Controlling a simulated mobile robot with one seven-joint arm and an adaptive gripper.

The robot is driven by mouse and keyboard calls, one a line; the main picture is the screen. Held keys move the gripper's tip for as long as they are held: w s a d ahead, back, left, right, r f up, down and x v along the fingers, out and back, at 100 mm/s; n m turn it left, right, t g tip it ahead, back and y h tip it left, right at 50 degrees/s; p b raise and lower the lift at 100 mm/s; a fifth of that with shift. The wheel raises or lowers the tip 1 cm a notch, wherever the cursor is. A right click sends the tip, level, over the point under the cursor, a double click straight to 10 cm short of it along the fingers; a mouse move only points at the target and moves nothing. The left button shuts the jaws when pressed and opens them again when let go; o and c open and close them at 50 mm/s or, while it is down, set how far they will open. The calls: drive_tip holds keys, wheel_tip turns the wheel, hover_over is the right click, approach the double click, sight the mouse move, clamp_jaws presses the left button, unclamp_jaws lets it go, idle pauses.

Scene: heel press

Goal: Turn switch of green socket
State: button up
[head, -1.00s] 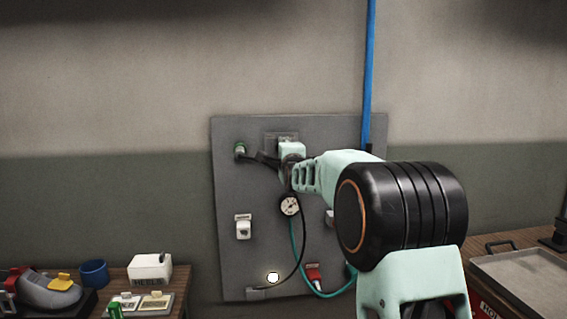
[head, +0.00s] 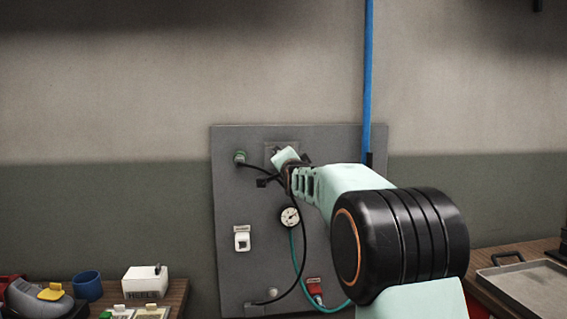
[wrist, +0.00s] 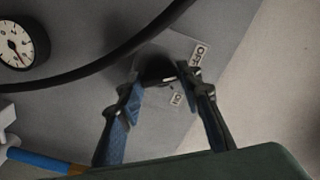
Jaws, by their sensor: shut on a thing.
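The green socket (head: 240,157) is at the upper left of the grey wall panel, with a black cable (head: 303,215) plugged into it. To its right, a grey switch plate (head: 271,150) is mostly hidden behind my gripper (head: 284,170). In the wrist view my gripper (wrist: 159,85) has its two blue-padded fingers on either side of a dark switch knob (wrist: 154,68) with a small white mark. It is shut on the knob, which is partly hidden. Small white labels (wrist: 199,54) sit beside the knob; their wording is hard to read.
A pressure gauge (head: 290,217) is below the gripper, and the black cable loops close by. A white switch (head: 242,239), a grey round lamp (head: 272,293) and a red plug (head: 314,288) are lower on the panel. A blue pipe (head: 369,80) runs up the wall. Benches stand at both sides.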

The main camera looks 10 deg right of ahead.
idle(0.4)
drive_tip(key=o, duration=1.2)
drive_tip(key=shift+c, duration=0.2)
drive_tip(key=s, duration=1.2)
